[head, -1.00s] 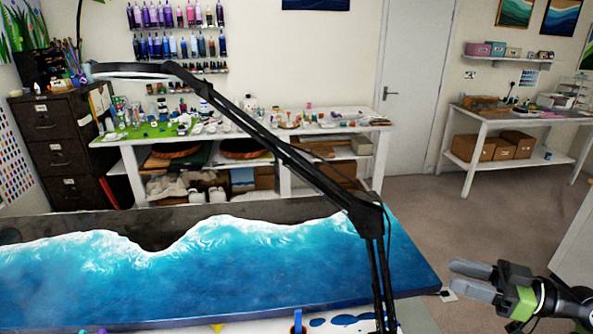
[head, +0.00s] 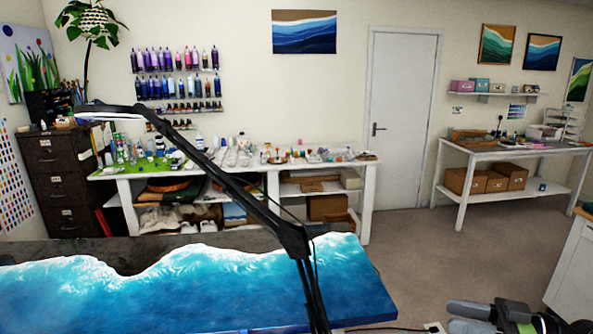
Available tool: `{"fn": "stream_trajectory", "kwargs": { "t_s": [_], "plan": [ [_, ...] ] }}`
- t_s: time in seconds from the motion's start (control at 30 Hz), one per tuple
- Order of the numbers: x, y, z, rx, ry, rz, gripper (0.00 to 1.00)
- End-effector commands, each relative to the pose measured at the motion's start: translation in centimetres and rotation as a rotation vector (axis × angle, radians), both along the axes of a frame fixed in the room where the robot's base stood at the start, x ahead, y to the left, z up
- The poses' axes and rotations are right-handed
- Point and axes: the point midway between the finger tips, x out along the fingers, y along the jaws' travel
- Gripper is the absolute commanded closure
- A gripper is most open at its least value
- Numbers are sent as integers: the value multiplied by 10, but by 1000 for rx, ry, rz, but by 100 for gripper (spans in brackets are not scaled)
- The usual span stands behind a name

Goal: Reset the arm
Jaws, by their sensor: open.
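My gripper (head: 470,318) shows at the lower right edge of the head view, with grey fingers pointing left and a green part behind them. It is open, and I see nothing between the fingers. It is to the right of the blue resin wave table (head: 200,295), apart from it, over the floor side. The rest of my arm is cut off by the bottom of the picture.
A black jointed lamp arm (head: 240,195) stretches over the resin table. A white bench with supplies (head: 367,200) stands behind. A white side table (head: 460,200) is at the back right, a cabinet (head: 575,265) at the right edge. Brown floor (head: 420,255) lies open between.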

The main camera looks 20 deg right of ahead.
Motion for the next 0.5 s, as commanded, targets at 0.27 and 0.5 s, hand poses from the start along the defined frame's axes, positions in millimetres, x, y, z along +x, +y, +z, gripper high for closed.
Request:
{"fn": "stream_trajectory", "kwargs": {
  "t_s": [0.27, 0.5],
  "plan": [
    [49, 44, -3, 4, 212, 118, 58],
    [103, 123, -17, -54, 559, 229, 58]
  ]
}}
